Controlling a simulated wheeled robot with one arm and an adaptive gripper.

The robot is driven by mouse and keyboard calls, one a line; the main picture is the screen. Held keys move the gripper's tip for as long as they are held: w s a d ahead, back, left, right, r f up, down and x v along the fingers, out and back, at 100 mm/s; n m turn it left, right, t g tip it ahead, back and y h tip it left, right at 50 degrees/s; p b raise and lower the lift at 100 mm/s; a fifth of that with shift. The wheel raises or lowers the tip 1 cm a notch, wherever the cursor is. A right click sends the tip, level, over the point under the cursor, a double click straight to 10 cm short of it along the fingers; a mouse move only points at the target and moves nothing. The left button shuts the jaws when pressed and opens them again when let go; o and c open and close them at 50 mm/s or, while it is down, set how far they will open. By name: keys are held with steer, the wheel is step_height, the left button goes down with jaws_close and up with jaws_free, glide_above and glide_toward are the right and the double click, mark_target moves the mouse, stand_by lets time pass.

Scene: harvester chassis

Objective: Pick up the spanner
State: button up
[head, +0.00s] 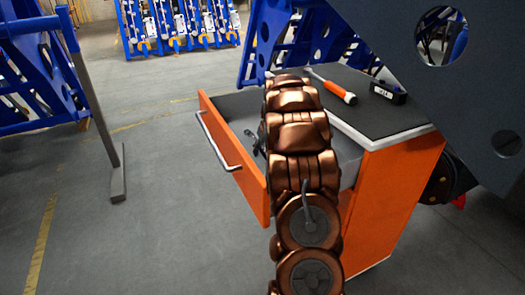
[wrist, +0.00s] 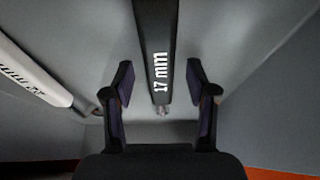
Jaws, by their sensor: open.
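A dark bar marked "17 mm" (wrist: 153,40), which looks like the spanner, runs from the top of the wrist view down between my fingers. Its near end shows a small metallic tip. My gripper (wrist: 160,82) is open, with one finger on each side of the bar and a gap on both sides. I cannot tell whether the fingers are level with the bar or above it. In the head view my copper-coloured arm hides most of the drawer's inside; a small dark part shows left of it, and I cannot tell what it is.
A light bar with lettering (wrist: 32,70) lies left of my gripper. The orange drawer (head: 232,165) is pulled open from the cabinet (head: 385,200). An orange-handled tool (head: 335,88) and a small black box (head: 388,92) lie on top. A large dark panel (head: 390,30) overhangs the right.

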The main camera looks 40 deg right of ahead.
jaws_close()
stand_by(0.5)
